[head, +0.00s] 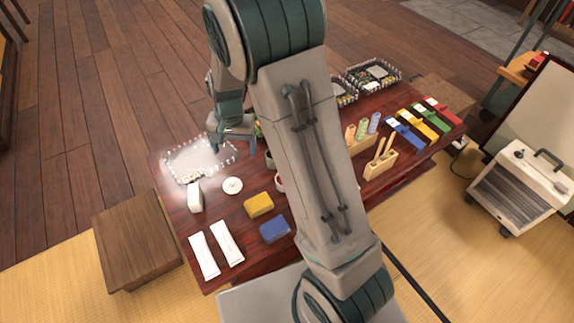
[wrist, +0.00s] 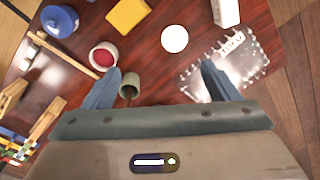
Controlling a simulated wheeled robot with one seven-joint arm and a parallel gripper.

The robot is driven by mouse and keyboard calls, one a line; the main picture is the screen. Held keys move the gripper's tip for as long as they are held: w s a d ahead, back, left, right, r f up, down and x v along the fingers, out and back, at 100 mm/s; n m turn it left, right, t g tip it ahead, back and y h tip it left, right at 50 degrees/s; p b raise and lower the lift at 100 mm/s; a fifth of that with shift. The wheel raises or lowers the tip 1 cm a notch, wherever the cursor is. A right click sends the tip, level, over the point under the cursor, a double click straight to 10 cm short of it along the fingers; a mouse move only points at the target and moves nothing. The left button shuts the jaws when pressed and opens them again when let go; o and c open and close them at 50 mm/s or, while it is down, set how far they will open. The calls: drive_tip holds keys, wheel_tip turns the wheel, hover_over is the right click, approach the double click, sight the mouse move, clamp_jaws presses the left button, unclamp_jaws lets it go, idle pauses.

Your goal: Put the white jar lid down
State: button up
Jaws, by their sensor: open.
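The white jar lid (head: 232,185) is a small white disc lying flat on the dark red table (head: 175,215). It also shows in the wrist view (wrist: 174,38), ahead of my gripper and apart from it. My gripper (wrist: 158,72) is open, with nothing held between its two blue-grey fingers. In the head view my gripper (head: 232,147) is above the table, beyond the lid. An open white jar with red contents (wrist: 103,55) stands left of the lid in the wrist view; my arm partly hides it in the head view.
A clear tray (wrist: 192,85) and a white carton (head: 195,197) are near the lid. A dark green cup (wrist: 129,83) stands near the left finger. A yellow box (head: 259,204) and a blue item (head: 274,229) sit nearer me. My arm hides the table's middle in the head view.

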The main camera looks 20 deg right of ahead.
drive_tip(key=s+d+r+n, duration=0.2)
drive_tip(key=s+d+r, duration=0.2)
drive_tip(key=s, duration=0.6)
drive_tip(key=s+d+r+n+t, duration=0.1)
drive_tip(key=s+d+r+n, duration=0.2)
drive_tip(key=s+r, duration=0.6)
drive_tip(key=shift+s+d+h, duration=0.3)
drive_tip(key=shift+s+d, duration=0.05)
drive_tip(key=shift+s, duration=0.5)
drive_tip(key=shift+s+f, duration=0.1)
drive_tip(key=shift+s, duration=0.05)
